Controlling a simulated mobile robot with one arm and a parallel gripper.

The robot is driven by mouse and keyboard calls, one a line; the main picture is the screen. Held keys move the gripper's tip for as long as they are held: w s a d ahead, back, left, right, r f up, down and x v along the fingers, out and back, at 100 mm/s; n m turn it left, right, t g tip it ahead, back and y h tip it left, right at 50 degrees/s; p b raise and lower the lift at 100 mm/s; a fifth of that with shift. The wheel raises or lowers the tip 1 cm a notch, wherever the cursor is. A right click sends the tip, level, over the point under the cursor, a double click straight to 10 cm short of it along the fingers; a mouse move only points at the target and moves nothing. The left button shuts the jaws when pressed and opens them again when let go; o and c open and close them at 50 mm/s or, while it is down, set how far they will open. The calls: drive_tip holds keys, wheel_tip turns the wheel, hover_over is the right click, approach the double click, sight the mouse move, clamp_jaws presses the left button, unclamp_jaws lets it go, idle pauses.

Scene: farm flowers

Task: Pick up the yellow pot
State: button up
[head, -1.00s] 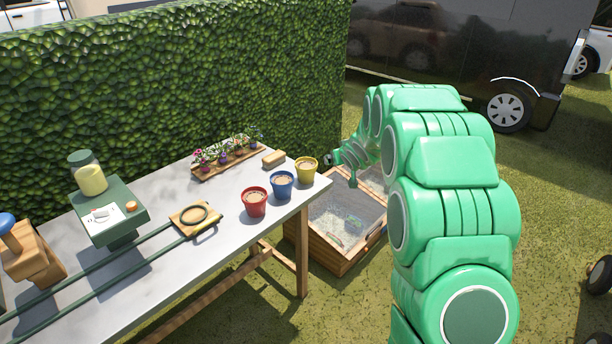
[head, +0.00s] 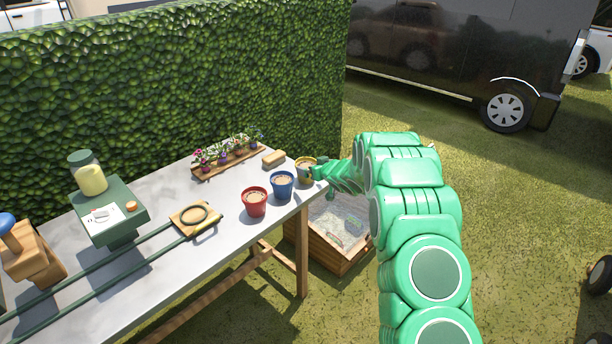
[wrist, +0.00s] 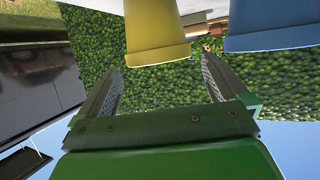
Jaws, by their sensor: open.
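The yellow pot (head: 303,162) stands at the right end of the table, partly hidden by my gripper (head: 314,173). In the wrist view, which is upside down, the yellow pot (wrist: 155,28) is at the top centre with its rim lowest in the picture. My gripper (wrist: 161,72) is open there. Its two fingertips are apart and lie just to either side of the rim's width. I cannot tell whether they touch the pot. Nothing is held.
The blue pot (head: 282,184) stands close beside the yellow one and also shows in the wrist view (wrist: 270,22). The red pot (head: 255,203) is farther left. A tan block (head: 274,158) and a flower tray (head: 210,173) lie behind. A glass-topped wooden box (head: 340,232) is below the table's end.

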sight(301, 163)
drive_tip(key=shift+x, duration=3.5)
drive_tip(key=shift+f, duration=0.1)
drive_tip(key=shift+c, duration=0.5)
drive_tip(key=c, duration=0.7)
drive_tip(key=shift+c, duration=0.2)
